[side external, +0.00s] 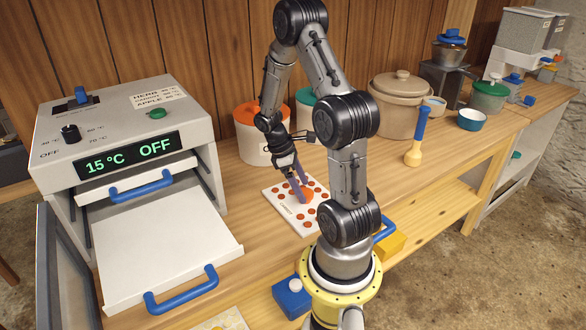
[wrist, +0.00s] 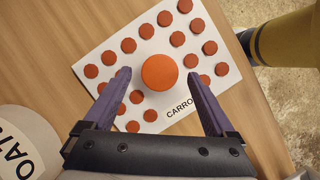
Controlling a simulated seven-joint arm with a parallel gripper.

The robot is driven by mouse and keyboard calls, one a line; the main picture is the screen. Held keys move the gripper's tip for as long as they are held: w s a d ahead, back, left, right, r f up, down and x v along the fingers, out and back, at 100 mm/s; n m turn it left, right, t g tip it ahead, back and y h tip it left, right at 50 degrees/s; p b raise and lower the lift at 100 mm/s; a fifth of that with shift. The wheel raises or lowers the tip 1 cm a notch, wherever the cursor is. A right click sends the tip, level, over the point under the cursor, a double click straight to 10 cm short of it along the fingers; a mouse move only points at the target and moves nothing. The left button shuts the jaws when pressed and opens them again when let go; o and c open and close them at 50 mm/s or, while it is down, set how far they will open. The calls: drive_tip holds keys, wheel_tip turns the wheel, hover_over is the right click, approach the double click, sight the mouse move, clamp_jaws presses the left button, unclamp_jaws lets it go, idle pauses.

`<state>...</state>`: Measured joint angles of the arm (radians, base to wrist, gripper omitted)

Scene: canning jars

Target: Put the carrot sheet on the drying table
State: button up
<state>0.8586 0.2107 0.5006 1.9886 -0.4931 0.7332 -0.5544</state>
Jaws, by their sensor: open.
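The carrot sheet (side external: 273,197) is a white sheet with orange-red slices, lying flat on the wooden worktop beside my arm. In the wrist view the carrot sheet (wrist: 155,45) shows part of its printed name and a larger orange disc (wrist: 158,72) at its middle. My gripper (side external: 303,195) is over the sheet, pointing down. In the wrist view my gripper (wrist: 159,74) is open, with one purple finger on each side of the disc and a gap to both. I cannot tell its exact height. Nothing in view is labelled as the drying table.
A grey dryer (side external: 112,115) at left reads 15 °C OFF. Its lower white tray (side external: 165,248) is pulled out, with a blue handle; its door hangs open. An orange-lidded crock (side external: 252,140) stands behind the sheet.

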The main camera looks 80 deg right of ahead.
drive_tip(key=v, duration=1)
drive_tip(key=w+a+r+t+h, duration=0.1)
drive_tip(key=w+a+r+t, duration=0.35)
drive_tip(key=a+r, duration=0.6)
drive_tip(key=s+a+r+t, duration=0.1)
drive_tip(key=s+a+t, duration=0.1)
drive_tip(key=a, duration=0.5)
drive_tip(key=s+a+r+m+t+y, duration=0.1)
drive_tip(key=s+a+t, duration=0.2)
drive_tip(key=a, duration=0.5)
drive_tip(key=shift+r+y, duration=0.25)
drive_tip(key=shift+y, duration=0.05)
drive_tip(key=shift+t, duration=0.25)
